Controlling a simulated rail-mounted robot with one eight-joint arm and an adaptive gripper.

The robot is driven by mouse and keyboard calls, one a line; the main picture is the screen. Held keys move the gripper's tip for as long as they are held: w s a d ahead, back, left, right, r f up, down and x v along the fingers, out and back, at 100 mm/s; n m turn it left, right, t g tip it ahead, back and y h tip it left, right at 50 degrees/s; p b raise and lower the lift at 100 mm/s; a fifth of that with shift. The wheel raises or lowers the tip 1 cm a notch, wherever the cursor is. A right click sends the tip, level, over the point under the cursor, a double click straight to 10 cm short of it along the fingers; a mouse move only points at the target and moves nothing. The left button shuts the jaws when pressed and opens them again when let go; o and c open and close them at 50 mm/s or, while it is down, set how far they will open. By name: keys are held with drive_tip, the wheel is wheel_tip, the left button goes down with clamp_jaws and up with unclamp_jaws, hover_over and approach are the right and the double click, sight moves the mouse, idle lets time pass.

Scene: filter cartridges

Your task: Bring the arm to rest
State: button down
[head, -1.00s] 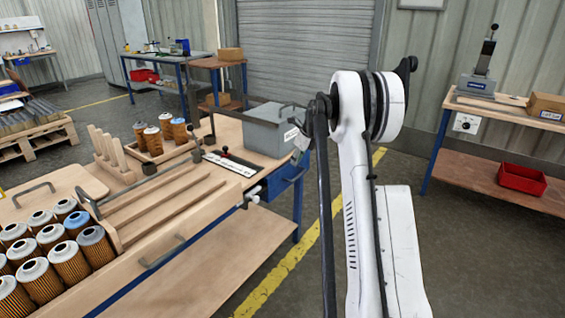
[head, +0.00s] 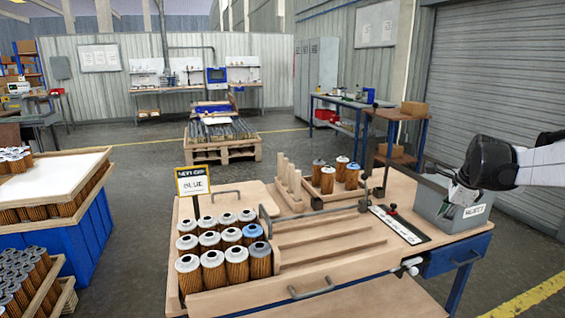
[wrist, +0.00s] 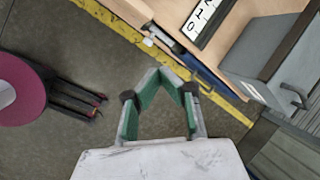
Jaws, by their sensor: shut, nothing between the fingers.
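In the head view my gripper (head: 457,190) hangs at the right, in front of the grey lidded box with a white label (head: 432,213). Part of the box is hidden behind it. In the wrist view the two green-padded fingers of my gripper (wrist: 161,72) come together at their tips with nothing between them. They point over the floor beside the bench's edge. The grey box also shows at the upper right of the wrist view (wrist: 262,48). I cannot tell the exact gap between gripper and box.
The wooden bench (head: 350,283) carries several filter cartridges (head: 236,262), a grooved board and a small tray with cartridges (head: 353,177). A blue-sided bin (head: 75,240) stands at the left. In the wrist view a dark red round thing (wrist: 20,88) is at the left, above open floor.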

drive_tip(key=s+a+r+n+t+p, duration=0.1)
drive_tip(key=s+a+r+n, duration=0.35)
drive_tip(key=s+a, duration=0.4)
drive_tip(key=s+a+r+n+p, duration=0.1)
drive_tip(key=s+a+r+n, duration=0.2)
drive_tip(key=s+a+n, duration=0.5)
drive_tip(key=s+a+f+n, duration=0.2)
drive_tip(key=s+a+n, duration=0.3)
drive_tip(key=s, duration=0.3)
drive_tip(key=s+a+f+n+t+p, duration=0.1)
drive_tip(key=s+a+f+n, duration=0.2)
drive_tip(key=s, duration=0.6)
drive_tip(key=shift+s+a+n+t, duration=0.2)
drive_tip(key=shift+a+n+t, duration=0.1)
drive_tip(key=shift+a+n, duration=0.85)
